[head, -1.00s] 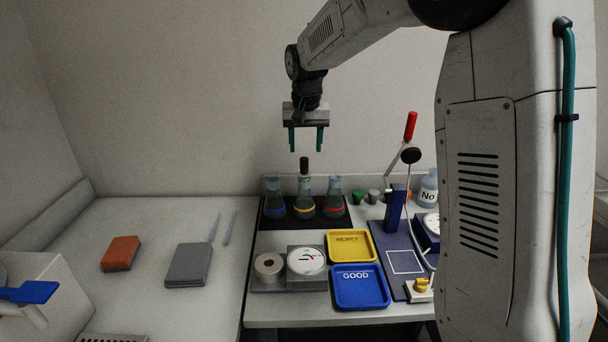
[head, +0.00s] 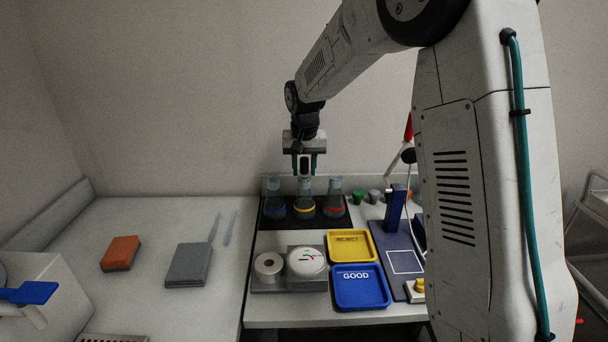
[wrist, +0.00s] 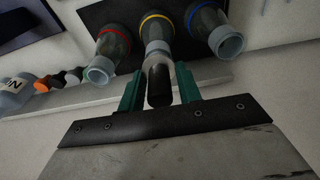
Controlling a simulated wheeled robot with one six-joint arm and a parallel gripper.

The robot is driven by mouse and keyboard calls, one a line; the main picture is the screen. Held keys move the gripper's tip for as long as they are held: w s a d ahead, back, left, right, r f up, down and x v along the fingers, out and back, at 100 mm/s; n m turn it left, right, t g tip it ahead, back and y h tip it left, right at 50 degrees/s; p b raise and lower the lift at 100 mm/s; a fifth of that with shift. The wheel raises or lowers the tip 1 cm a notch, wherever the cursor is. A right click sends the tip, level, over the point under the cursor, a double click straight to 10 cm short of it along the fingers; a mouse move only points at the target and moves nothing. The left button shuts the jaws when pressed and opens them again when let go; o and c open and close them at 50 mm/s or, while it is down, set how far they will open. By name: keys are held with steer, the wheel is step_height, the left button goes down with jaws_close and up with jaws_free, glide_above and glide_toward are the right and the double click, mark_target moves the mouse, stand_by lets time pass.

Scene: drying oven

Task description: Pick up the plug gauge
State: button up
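A black cylinder, which I take to be the plug gauge (wrist: 159,86), stands at the mouth of the middle flask with the yellow band (head: 304,208). In the head view its dark upper end (head: 305,167) shows between my fingers. My gripper (head: 304,165) points down with its two green fingers on either side of it. In the wrist view my gripper (wrist: 159,80) is open around the cylinder, with narrow gaps on both sides. The cylinder's lower part is hidden at the flask neck.
A blue-banded flask (head: 274,206) and a red-banded flask (head: 334,206) stand close on either side. A blue stand (head: 396,208) rises to the right.

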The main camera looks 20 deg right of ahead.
mark_target(305, 158)
steer(key=c, duration=0.3)
steer(key=shift+r, duration=0.45)
steer(key=r, duration=0.3)
steer(key=shift+s, duration=0.3)
steer(key=shift+s+a+r, duration=0.25)
steer(key=shift+s+r, duration=0.55)
steer(key=shift+s, duration=1.75)
steer(key=shift+s+a+r, duration=0.3)
steer(key=shift+s+r, duration=0.45)
steer(key=shift+s, duration=1.8)
steer(key=shift+s+a+r, duration=0.25)
steer(key=shift+s+r, duration=0.55)
steer(key=shift+s, duration=1.75)
